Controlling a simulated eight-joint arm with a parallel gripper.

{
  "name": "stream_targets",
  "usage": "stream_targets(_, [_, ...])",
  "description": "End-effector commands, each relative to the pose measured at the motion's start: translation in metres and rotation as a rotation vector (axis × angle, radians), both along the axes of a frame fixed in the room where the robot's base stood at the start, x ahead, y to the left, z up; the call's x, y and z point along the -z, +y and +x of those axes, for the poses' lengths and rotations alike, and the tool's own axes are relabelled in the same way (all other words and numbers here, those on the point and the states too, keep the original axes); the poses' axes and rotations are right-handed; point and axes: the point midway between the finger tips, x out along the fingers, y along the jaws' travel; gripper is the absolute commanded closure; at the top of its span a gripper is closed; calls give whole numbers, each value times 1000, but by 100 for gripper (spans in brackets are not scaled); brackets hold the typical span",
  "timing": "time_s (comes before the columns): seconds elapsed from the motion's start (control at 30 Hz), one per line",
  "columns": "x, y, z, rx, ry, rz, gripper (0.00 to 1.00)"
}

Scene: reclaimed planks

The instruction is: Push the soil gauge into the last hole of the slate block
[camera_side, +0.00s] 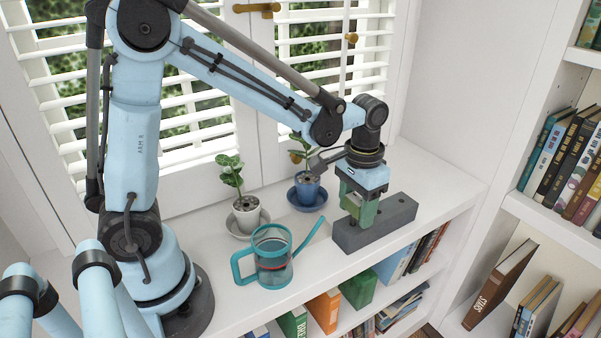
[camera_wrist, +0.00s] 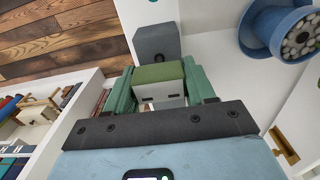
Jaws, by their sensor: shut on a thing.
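The soil gauge has a green top and a pale face with dark marks, in the wrist view (camera_wrist: 160,74). My gripper (camera_wrist: 161,88) is shut on it, with a green finger on each side. In the side view my gripper (camera_side: 360,204) points down over the dark grey slate block (camera_side: 396,215), near its middle. The slate block also shows in the wrist view (camera_wrist: 156,36), beyond the gauge, with one dark hole partly visible. The gauge's lower end and the block under it are hidden, so I cannot tell whether the gauge is in a hole.
The block lies on a white shelf top. A teal watering can (camera_side: 272,262) stands left of it, its spout reaching towards the block. Potted plants stand in a blue pot (camera_side: 307,190) and a white pot (camera_side: 246,216) behind. Shelf space right of the block is clear.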

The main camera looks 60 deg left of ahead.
Motion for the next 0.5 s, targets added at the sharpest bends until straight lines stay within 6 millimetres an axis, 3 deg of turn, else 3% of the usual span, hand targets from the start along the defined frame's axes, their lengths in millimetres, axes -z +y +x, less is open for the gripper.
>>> stream_targets(0.23, [0, 0, 0, 0, 0, 0, 97])
stream_targets(0.27, [0, 0, 0, 0, 0, 0, 43])
stream_targets(0.43, [0, 0, 0, 0, 0, 0, 17])
stream_targets(0.5, [0, 0, 0, 0, 0, 0, 16])
